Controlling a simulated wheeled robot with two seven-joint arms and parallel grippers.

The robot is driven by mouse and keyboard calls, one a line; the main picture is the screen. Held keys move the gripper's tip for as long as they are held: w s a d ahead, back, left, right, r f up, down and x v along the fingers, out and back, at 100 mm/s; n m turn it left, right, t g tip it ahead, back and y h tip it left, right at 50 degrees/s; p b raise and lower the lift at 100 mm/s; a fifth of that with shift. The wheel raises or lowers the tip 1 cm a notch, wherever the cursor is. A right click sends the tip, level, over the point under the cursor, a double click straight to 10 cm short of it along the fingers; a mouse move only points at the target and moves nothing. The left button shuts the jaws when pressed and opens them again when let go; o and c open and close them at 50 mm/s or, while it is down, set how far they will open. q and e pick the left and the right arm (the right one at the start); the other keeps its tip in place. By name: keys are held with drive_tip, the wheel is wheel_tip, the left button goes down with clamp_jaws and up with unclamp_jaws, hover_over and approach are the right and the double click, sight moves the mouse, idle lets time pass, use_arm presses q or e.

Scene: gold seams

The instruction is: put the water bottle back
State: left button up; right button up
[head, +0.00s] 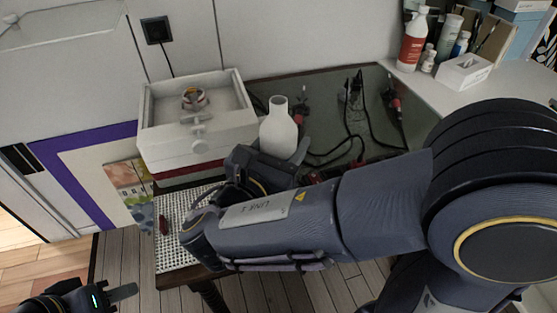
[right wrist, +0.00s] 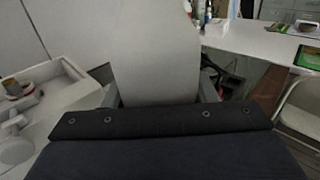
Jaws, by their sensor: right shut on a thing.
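The water bottle (head: 279,131) is white, with a narrow neck, and stands upright in the head view beside the white drawer box. In the right wrist view the bottle (right wrist: 155,55) fills the middle, with its top out of frame. My right gripper (head: 268,166) is shut on the bottle's lower part, one finger at each side in the right wrist view. My forearm and gripper hide the bottle's base, so I cannot tell whether it touches the surface. My left gripper (head: 112,295) is low at the left edge, away from the bottle; its opening is unclear.
The white drawer box (head: 197,140) with a tape roll (head: 194,98) on top stands left of the bottle. Black cables (head: 350,120) and red-black tools lie behind. A red-labelled bottle (head: 412,42) and a tissue box (head: 464,71) stand on the white counter (head: 430,92).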

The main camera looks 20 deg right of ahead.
drive_tip(key=w+d+f+b, duration=0.2)
drive_tip(key=w+f+b, duration=0.2)
drive_tip(key=w+f, duration=0.3)
wheel_tip(320, 180, down, 3)
drive_tip(key=shift+w+f, duration=0.1)
drive_tip(key=shift+w, duration=0.15)
drive_tip(key=shift+f, duration=0.15)
drive_tip(key=o, duration=1.1)
